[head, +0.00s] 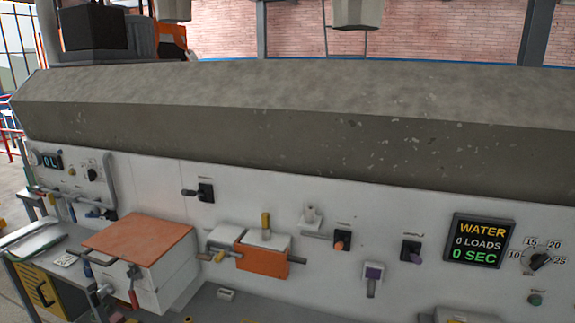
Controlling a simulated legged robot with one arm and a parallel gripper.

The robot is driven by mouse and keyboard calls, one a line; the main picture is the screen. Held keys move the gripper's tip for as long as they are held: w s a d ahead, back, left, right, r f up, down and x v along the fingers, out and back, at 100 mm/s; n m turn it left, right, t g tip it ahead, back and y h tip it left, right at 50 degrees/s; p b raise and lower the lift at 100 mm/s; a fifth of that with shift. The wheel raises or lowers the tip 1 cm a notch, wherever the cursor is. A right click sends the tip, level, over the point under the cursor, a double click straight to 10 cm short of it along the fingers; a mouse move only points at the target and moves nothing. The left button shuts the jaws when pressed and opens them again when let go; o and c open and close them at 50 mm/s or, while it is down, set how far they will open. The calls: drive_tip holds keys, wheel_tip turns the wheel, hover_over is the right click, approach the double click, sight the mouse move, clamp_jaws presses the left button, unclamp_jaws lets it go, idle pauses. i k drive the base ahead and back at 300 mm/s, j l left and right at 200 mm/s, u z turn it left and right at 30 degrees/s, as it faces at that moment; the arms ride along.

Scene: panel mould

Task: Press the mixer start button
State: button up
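A white control panel runs under a thick grey concrete slab (300,125). A small round green button (535,299) sits low on the panel at the far right, below a dial (540,261) numbered 10 to 25. Its label is too small to read, so I cannot tell whether it is the mixer start button. A black display (478,241) left of the dial reads "WATER 0 LOADS 0 SEC". My gripper is not in view.
An orange-topped box (140,240) and a grey bench (40,255) stand at left. A brick wall (400,35) is behind.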

sight(535, 302)
drive_tip(key=z, duration=1.55)
